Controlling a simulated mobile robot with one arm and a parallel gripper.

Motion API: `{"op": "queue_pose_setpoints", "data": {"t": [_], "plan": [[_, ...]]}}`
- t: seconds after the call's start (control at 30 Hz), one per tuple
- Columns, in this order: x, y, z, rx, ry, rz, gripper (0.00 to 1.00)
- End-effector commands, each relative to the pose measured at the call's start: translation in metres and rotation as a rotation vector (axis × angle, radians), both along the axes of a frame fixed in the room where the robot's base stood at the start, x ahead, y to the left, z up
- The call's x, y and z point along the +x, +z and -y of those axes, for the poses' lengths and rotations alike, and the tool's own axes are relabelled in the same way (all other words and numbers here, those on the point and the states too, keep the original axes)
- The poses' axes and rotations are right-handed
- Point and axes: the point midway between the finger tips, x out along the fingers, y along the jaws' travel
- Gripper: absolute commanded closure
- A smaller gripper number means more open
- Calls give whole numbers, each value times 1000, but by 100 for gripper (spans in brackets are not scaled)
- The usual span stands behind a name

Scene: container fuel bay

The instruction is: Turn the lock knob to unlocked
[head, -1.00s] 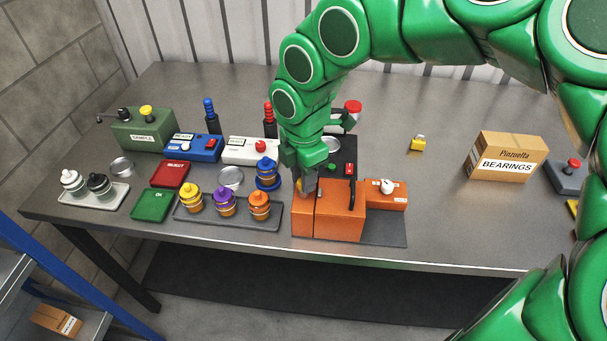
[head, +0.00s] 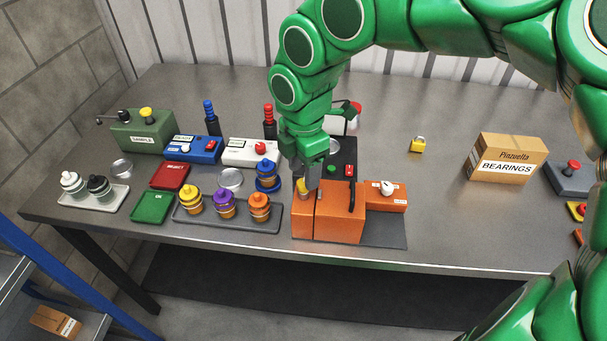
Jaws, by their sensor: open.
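A small orange box (head: 394,201) carries a white knob (head: 387,187) on its top and a small label too small to read. This is probably the lock knob; its setting cannot be made out. The box adjoins the right side of a larger orange case (head: 340,218) with a black handle (head: 351,195). My gripper (head: 309,186) is open above the left part of the case, left of the knob and apart from it. A yellow piece (head: 301,186) shows by the fingers at the case's left part; the fingers partly hide it.
A tray (head: 229,224) with several coloured canisters stands left of the case. A black panel (head: 343,153) with green and red buttons stands behind it. A yellow padlock (head: 417,145) and a cardboard bearings box (head: 508,160) are to the right. The table between them is clear.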

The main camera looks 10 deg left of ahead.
Motion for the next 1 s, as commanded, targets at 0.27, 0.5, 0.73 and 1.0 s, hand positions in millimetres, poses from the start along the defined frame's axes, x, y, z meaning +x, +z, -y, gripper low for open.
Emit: {"op": "queue_pose_setpoints", "data": {"t": [0.27,0.5,0.73,1.0], "plan": [[1,41,-1,3,0,3,46],[-1,51,0,1,0,-1,46],[0,51,0,1,0,-1,46],[-6,54,10,-2,-63,1,46]]}}
